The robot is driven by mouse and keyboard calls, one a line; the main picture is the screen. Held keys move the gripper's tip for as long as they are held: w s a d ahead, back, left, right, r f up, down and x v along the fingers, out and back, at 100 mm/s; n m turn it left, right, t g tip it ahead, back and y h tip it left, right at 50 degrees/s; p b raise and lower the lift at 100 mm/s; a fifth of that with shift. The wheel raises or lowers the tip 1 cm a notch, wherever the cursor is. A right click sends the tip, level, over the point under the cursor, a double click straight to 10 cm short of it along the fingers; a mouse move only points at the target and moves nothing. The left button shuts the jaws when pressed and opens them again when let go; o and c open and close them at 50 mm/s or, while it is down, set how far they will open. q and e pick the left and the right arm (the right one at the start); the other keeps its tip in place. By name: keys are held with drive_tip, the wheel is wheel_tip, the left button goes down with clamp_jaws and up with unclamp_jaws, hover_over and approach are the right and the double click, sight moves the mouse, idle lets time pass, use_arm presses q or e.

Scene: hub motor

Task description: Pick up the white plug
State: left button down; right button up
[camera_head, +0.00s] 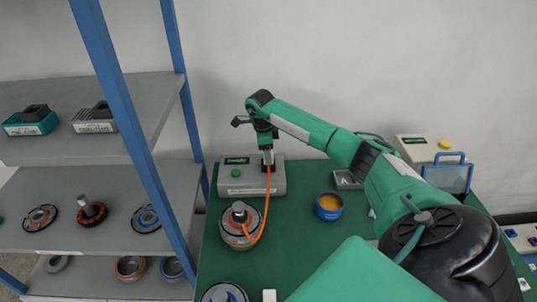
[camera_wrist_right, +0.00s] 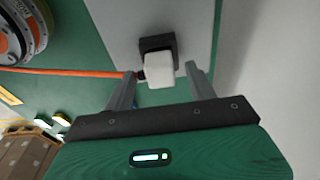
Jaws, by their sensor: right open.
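The white plug (camera_wrist_right: 160,73) is in the middle of the right wrist view, against a small black block (camera_wrist_right: 156,44) on a light grey surface. My right gripper (camera_wrist_right: 162,72) is open, with one finger on each side of the plug; whether they touch it I cannot tell. An orange cable (camera_head: 268,205) runs from there to the hub motor (camera_head: 234,232). My left gripper is not in view.
A blue round container (camera_head: 329,206) with orange contents stands right of the motor on the green table (camera_head: 296,230). A blue-framed shelf (camera_head: 75,185) with motor parts stands at the left. A wall is behind the table.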

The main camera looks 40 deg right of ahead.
drive_tip(key=shift+f, duration=0.15)
drive_tip(key=c, duration=1.2)
drive_tip(key=shift+r, duration=0.6)
wheel_tip(320, 180, up, 18)
drive_tip(key=p, duration=1.1)
drive_tip(key=shift+p, duration=0.4)
